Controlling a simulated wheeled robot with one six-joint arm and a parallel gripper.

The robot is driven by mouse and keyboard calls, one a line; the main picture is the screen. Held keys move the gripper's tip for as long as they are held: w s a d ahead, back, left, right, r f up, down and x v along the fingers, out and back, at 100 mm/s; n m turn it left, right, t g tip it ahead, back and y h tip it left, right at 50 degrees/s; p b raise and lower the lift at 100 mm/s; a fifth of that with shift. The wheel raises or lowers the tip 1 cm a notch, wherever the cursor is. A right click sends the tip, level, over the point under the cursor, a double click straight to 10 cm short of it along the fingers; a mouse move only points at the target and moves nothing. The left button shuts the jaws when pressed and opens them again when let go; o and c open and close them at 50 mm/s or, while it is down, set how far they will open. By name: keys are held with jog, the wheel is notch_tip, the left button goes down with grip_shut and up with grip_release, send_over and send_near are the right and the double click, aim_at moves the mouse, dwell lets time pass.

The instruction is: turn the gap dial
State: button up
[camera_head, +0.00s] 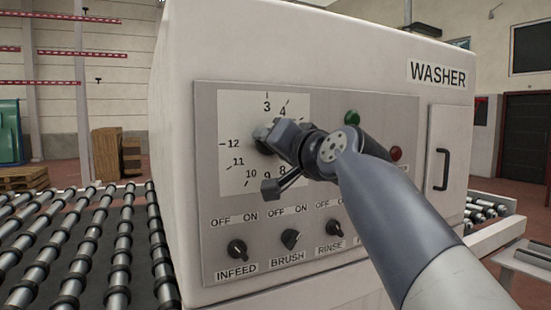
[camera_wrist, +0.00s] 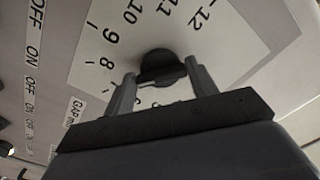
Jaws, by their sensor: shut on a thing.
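The gap dial is a round black knob on a white numbered plate (camera_head: 236,115) on the washer's front panel. In the head view most of the knob (camera_head: 262,133) is hidden behind my gripper (camera_head: 278,150). In the wrist view the black gap dial (camera_wrist: 158,66) sits between the two fingers of my gripper (camera_wrist: 160,82), with the numbers 8 to 12 around it. My gripper is shut on the dial. The dial's pointer mark cannot be made out. Part of a GAP label (camera_wrist: 76,113) shows in the wrist view.
Below the plate are the INFEED knob (camera_head: 237,249), the BRUSH knob (camera_head: 290,239) and the RINSE knob (camera_head: 335,227). A green button (camera_head: 352,118) and a red button (camera_head: 396,153) are to the right. A roller conveyor (camera_head: 85,240) runs at left.

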jog(key=n+b, duration=0.3)
jog(key=n, duration=0.3)
jog(key=n+b, duration=0.2)
jog(key=n, duration=0.5)
jog(key=shift+w+d+f+b, duration=0.15)
jog(key=shift+d+f+b, duration=0.05)
jog(key=shift+b, duration=0.2)
jog(key=shift+n, duration=0.3)
jog(key=o, duration=1)
jog(key=shift+r, duration=0.1)
jog(key=b+v, duration=0.1)
jog(key=v, duration=0.9)
jog(key=shift+s+d, duration=0.15)
jog(key=shift+s, duration=0.25)
